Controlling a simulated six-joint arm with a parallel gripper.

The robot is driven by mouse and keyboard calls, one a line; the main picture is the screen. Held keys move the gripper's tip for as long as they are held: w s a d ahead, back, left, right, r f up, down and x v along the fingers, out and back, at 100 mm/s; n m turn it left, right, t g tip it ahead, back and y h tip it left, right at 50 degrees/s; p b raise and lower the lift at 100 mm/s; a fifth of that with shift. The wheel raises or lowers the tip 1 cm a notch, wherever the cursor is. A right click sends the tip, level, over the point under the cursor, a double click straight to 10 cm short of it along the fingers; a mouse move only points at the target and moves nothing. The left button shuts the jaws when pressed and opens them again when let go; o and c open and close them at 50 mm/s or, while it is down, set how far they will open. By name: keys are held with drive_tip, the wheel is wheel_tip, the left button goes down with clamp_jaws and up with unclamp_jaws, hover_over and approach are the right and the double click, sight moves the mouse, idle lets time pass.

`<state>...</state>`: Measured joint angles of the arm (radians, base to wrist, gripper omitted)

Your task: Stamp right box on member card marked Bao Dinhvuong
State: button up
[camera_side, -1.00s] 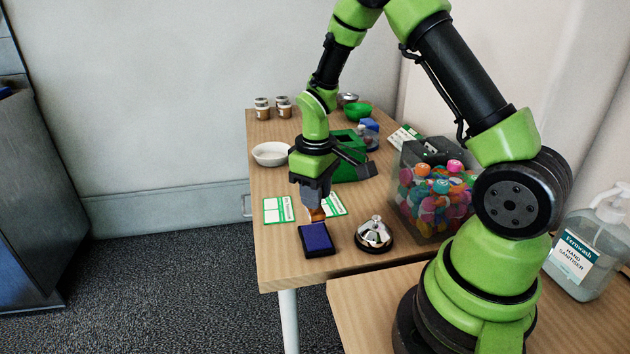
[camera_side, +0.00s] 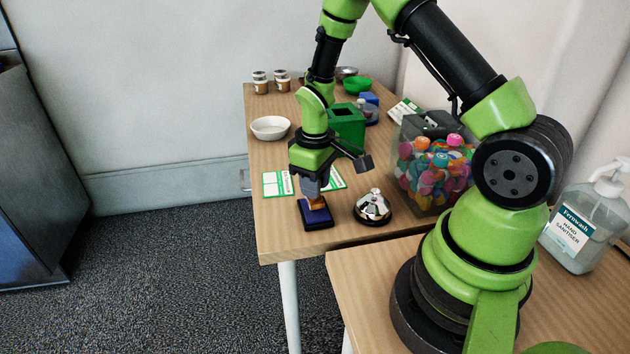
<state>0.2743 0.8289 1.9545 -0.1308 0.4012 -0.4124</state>
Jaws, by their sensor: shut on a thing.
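My gripper (camera_side: 314,196) is shut on a wooden stamp (camera_side: 316,203) and holds it upright over the ink pad. The stamp's lower end is at the blue face of the ink pad (camera_side: 318,218); I cannot tell whether it presses on it. One green-and-white member card (camera_side: 277,184) lies on the table to the left, behind the pad. Another card (camera_side: 336,180) lies to its right, partly hidden by my gripper. The names on the cards are too small to read.
A silver call bell (camera_side: 372,206) stands right of the pad. Behind are a white bowl (camera_side: 270,127), a green box (camera_side: 347,122) and a clear bin of colourful bottles (camera_side: 436,175). A hand sanitiser bottle (camera_side: 580,228) stands at the right. The table's front left (camera_side: 275,235) is clear.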

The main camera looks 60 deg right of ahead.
drive_tip(key=shift+f, duration=0.6)
idle(1.4)
drive_tip(key=shift+r, duration=3.55)
drive_tip(key=shift+d, duration=0.1)
drive_tip(key=w+d+f, duration=0.1)
drive_tip(key=w+d, duration=0.3)
drive_tip(key=d, duration=0.5)
drive_tip(key=shift+d+f, duration=0.15)
drive_tip(key=shift+f, duration=1.5)
drive_tip(key=shift+d+f, duration=0.15)
drive_tip(key=shift+f, duration=1.45)
drive_tip(key=shift+f, duration=0.5)
